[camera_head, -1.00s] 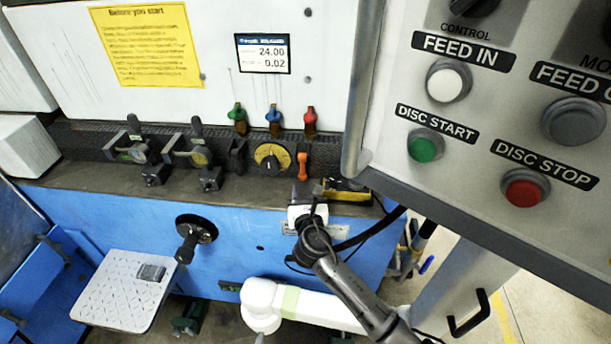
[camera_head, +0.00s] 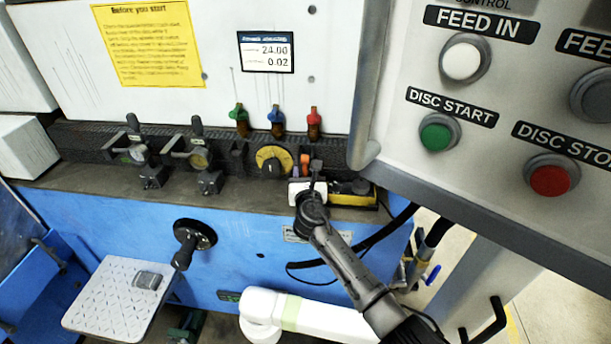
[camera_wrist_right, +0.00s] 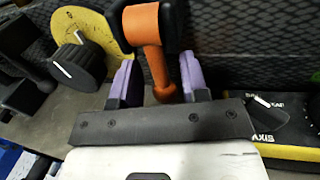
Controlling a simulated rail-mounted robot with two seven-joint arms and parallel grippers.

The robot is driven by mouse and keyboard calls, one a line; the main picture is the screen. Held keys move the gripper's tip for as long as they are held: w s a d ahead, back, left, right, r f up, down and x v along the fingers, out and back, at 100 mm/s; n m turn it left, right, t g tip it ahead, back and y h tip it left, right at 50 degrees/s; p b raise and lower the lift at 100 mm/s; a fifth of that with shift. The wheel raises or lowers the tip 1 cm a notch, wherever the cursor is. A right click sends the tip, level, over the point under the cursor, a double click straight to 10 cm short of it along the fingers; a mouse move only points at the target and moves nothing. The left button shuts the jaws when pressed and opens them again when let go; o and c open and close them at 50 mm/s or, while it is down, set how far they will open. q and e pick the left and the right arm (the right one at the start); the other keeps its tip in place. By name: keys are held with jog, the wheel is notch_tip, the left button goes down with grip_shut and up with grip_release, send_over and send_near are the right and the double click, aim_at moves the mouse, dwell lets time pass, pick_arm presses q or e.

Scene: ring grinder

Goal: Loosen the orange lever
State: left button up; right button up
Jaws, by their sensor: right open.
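The orange lever (camera_wrist_right: 153,50) hangs down from a black mount in the right wrist view, with its rounded end low between my fingers. In the head view only its upper part (camera_head: 305,159) shows above my gripper, which hides the rest. My right gripper (camera_wrist_right: 157,80) is open, with one purple finger on each side of the lever. A gap shows on both sides, so the fingers look apart from it. My left gripper is not in view.
A yellow dial with a black knob (camera_wrist_right: 78,62) is close left of the lever. A yellow-edged box with a knob (camera_wrist_right: 272,118) is close right. The control panel (camera_head: 480,190) overhangs on the right.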

jog(key=shift+c, duration=0.4)
jog(key=c, duration=0.6)
jog(key=shift+f, duration=0.1)
grip_shut()
jog(key=shift+d+f, duration=0.1)
